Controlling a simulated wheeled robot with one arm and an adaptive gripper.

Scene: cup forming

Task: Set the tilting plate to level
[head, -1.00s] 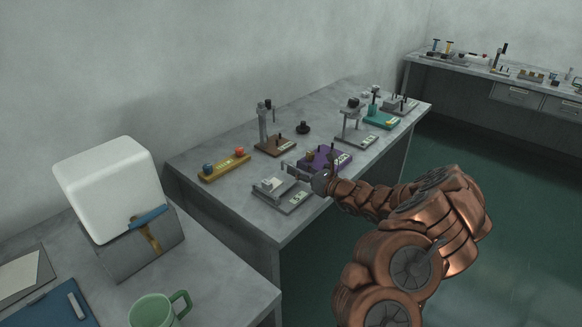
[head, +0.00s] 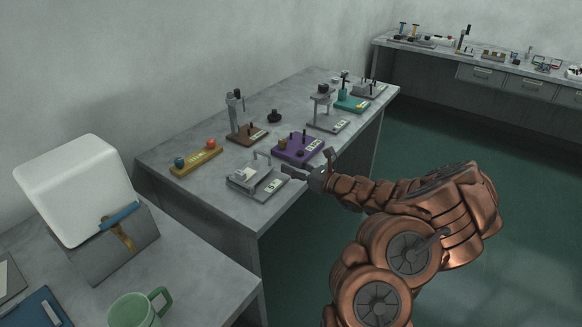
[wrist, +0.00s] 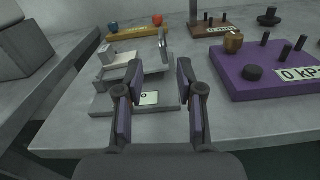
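The tilting plate (head: 247,173) is a pale grey plate on a flat grey base (head: 258,192) near the bench's front corner. In the wrist view the plate (wrist: 138,69) sits tilted above its base (wrist: 103,104), with an upright bar (wrist: 163,46) at its right end. My gripper (head: 309,163) is to the right of the device in the head view. In the wrist view my gripper (wrist: 158,68) is open, with nothing between its fingers, and the plate lies beyond them.
A purple pressure block (head: 298,148) stands close to the device. A yellow base (head: 195,160) with blue and red knobs and a brown stand (head: 247,136) are behind. A white box (head: 78,188) and green mug (head: 135,310) stand on the near table.

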